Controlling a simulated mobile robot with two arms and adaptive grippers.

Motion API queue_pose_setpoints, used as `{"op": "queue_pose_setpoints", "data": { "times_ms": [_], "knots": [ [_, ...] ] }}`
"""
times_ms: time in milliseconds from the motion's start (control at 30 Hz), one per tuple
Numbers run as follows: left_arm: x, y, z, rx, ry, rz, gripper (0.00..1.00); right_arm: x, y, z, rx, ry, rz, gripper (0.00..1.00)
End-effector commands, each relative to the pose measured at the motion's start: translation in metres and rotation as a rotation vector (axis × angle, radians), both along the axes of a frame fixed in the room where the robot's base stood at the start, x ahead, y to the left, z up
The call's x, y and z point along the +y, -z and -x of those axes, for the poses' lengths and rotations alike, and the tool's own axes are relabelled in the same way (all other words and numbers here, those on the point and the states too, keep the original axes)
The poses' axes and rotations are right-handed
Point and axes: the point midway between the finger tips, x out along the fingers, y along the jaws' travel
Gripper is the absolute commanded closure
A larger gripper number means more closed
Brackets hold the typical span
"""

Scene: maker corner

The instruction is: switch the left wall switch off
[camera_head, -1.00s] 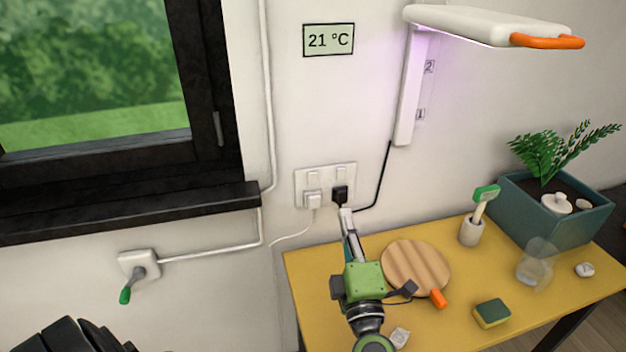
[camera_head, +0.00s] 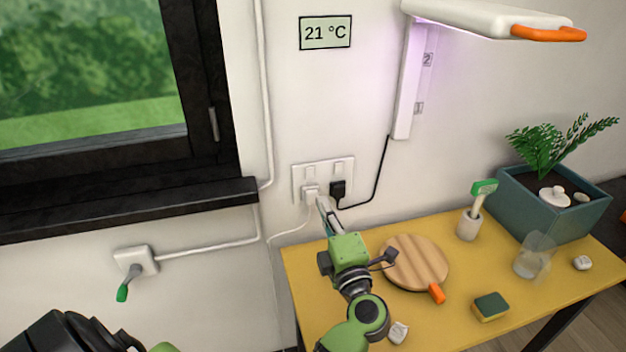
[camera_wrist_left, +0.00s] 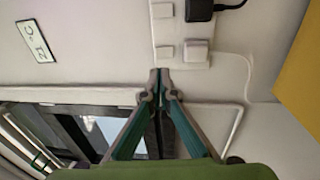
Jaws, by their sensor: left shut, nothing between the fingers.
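A white wall plate (camera_head: 324,180) carries two rocker switches above two sockets. The left wall switch (camera_head: 309,172) is above the white plug (camera_head: 310,190); the right one (camera_head: 338,168) is above the black plug (camera_head: 338,189). My left gripper (camera_head: 322,204) is shut and empty, with its tips just below the plate near the white plug. In the left wrist view the closed fingertips (camera_wrist_left: 160,73) appear beside the plate's window-side end, close to the left switch (camera_wrist_left: 165,52). Contact cannot be told, nor can the switch's position. My right gripper is not in view.
Cables hang from both plugs. The yellow table (camera_head: 380,330) below holds a round wooden board (camera_head: 415,262), a sponge (camera_head: 490,307), a brush holder (camera_head: 468,226) and a planter (camera_head: 550,215). A lamp (camera_head: 490,22) is above right; the window sill (camera_head: 130,210) is left.

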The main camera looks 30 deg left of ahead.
Motion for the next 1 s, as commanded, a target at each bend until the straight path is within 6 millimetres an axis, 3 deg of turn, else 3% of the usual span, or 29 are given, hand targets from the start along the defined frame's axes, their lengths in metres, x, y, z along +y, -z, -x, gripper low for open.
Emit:
{"op": "queue_pose_setpoints", "data": {
  "times_ms": [200, 433, 1000],
  "knots": [
    [0.037, -0.006, -0.031, -0.002, -0.001, -0.004, 1.0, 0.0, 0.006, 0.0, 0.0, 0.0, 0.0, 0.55],
    [0.062, -0.009, -0.053, -0.002, 0.001, -0.002, 1.0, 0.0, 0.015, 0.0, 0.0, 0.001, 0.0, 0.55],
    [0.069, -0.013, -0.059, 0.003, 0.001, 0.003, 1.0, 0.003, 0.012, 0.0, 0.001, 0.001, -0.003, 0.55]
  ]
}}
